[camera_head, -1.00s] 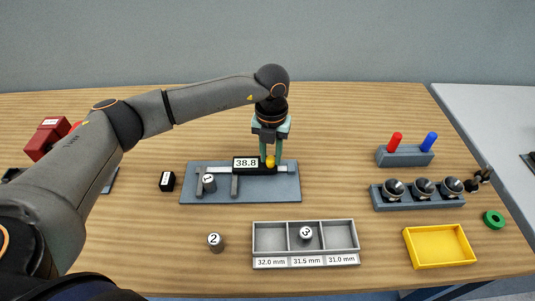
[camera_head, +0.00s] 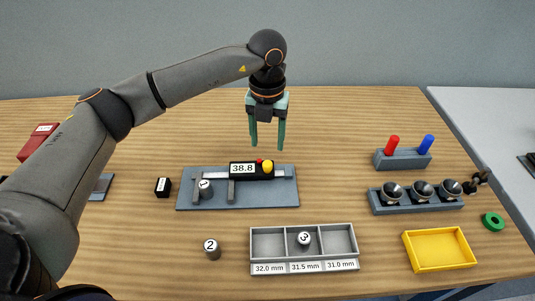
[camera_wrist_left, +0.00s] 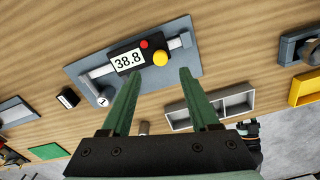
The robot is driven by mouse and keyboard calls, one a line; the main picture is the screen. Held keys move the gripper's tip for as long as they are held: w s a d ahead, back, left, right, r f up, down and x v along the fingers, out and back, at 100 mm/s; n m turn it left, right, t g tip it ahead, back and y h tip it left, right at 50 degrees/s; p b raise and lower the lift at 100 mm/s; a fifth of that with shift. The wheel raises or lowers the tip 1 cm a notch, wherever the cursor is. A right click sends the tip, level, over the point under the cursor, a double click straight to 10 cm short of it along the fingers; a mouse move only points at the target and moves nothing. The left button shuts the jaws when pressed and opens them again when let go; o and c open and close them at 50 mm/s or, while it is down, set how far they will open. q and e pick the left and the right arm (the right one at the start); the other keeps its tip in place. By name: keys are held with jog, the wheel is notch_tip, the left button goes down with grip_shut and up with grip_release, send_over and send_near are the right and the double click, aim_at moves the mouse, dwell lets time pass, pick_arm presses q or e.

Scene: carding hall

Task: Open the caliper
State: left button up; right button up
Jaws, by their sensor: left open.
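The caliper (camera_head: 244,169) lies on a blue-grey base plate (camera_head: 270,199), and its display reads 38.8. It has a yellow knob (camera_head: 267,166) and a red button (camera_head: 259,161) on its slider. A cylinder marked 1 (camera_head: 205,188) stands between the caliper's two jaws, nearer the left one. My left gripper (camera_head: 267,146) is open and empty above the caliper. In the left wrist view the caliper (camera_wrist_left: 128,60) lies beyond the spread green fingers (camera_wrist_left: 155,88). My right gripper is not in view.
A cylinder marked 2 (camera_head: 212,249) stands in front. A grey three-part tray (camera_head: 304,267) holds a cylinder marked 3 (camera_head: 304,239) in its middle compartment.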

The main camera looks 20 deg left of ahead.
pick_arm(q)
notch_tip(320, 180, up, 6)
jog(key=shift+f, duration=0.25)
jog(key=shift+s+f, duration=0.1)
jog(key=shift+s, duration=0.05)
dwell(0.3)
